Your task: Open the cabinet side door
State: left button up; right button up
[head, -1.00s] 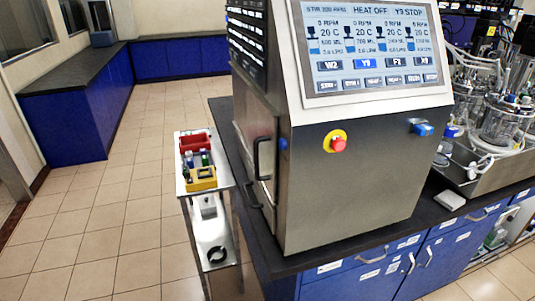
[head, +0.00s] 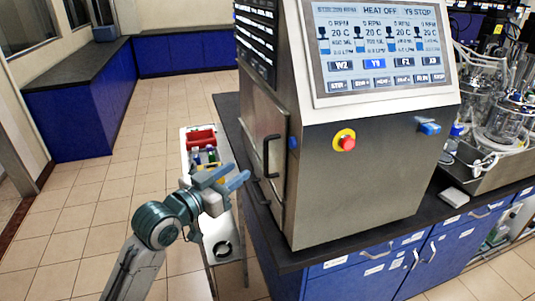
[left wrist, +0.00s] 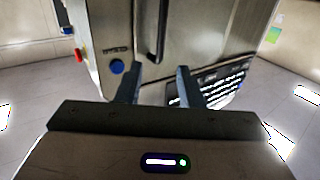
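The steel control cabinet (head: 350,190) stands on the dark bench top. Its side door (head: 258,115) is on its left face and looks closed. A black bar handle (head: 267,158) stands upright on the door near its front edge. My left gripper (head: 239,173) is open and empty, left of the handle and apart from it. In the left wrist view, the spread fingers (left wrist: 160,72) point at the side face. The handle (left wrist: 158,30) shows beyond them, roughly in line with the gap. My right gripper is not in view.
A cart (head: 184,150) with a red bin (head: 201,138) stands behind my left gripper, which partly hides it. A red stop button (head: 347,143) is on the cabinet front. Glass vessels (head: 508,115) stand at right. The tiled floor (head: 120,190) at left is clear.

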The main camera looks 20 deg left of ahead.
pick_arm(q)
jog(key=p+x, duration=0.3)
jog(key=x, duration=0.7)
jog(key=shift+w, duration=0.3)
grip_shut()
